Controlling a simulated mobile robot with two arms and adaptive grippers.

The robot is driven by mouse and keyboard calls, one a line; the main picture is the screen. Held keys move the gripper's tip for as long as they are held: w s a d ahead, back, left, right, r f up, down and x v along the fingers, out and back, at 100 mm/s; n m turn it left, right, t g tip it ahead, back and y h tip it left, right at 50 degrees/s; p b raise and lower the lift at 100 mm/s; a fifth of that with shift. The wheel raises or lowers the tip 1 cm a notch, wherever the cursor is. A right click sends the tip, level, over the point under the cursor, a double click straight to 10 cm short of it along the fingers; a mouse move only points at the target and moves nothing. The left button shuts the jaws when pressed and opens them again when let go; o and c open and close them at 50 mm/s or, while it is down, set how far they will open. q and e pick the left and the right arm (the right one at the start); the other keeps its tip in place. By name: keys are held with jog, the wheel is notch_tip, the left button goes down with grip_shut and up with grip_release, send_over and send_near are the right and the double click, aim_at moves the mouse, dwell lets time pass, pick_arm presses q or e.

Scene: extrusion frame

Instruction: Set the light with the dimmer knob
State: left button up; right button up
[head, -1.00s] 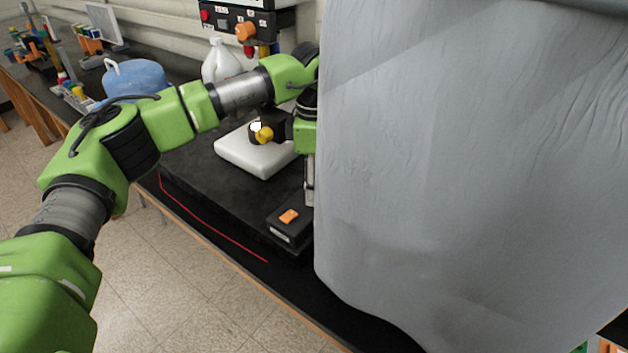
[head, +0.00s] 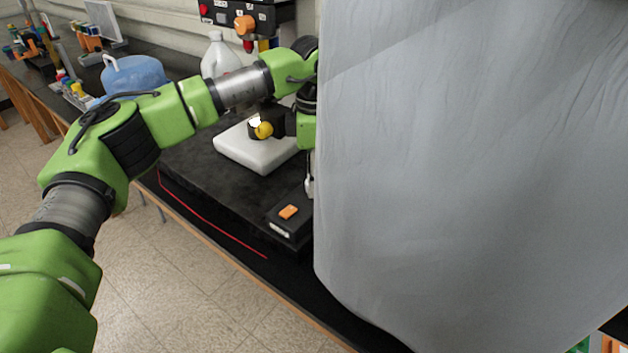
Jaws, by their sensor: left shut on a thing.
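My left arm reaches in from the left. My left gripper (head: 309,186) points down at the right end of a black box (head: 284,230) with an orange button (head: 288,212). The gripper is shut, and a large grey sheet (head: 470,170) hides part of it. The dimmer knob itself is hidden behind the sheet and the gripper; the jaws appear closed on it there. Behind the gripper, a black fitting with a yellow part (head: 264,130) and a pale, bright patch stands over a white pad (head: 250,155). My right gripper does not show.
The grey sheet blocks the right half. A control panel (head: 222,14) with an orange knob (head: 245,25) is at the back. A white jug (head: 218,58) and a blue container (head: 136,76) stand behind my arm. The dark bench (head: 195,175) has free room at its front left.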

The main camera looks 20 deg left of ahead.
pick_arm(q)
jog(key=n+b, duration=0.1)
jog(key=n, duration=0.3)
jog(key=shift+b, duration=0.35)
jog(key=shift+w+n+b, duration=0.1)
jog(key=shift+n+b, duration=0.55)
jog(key=shift+n, duration=1.85)
jog(key=shift+r, duration=0.1)
jog(key=o, duration=1.1)
notch_tip(320, 180, up, 12)
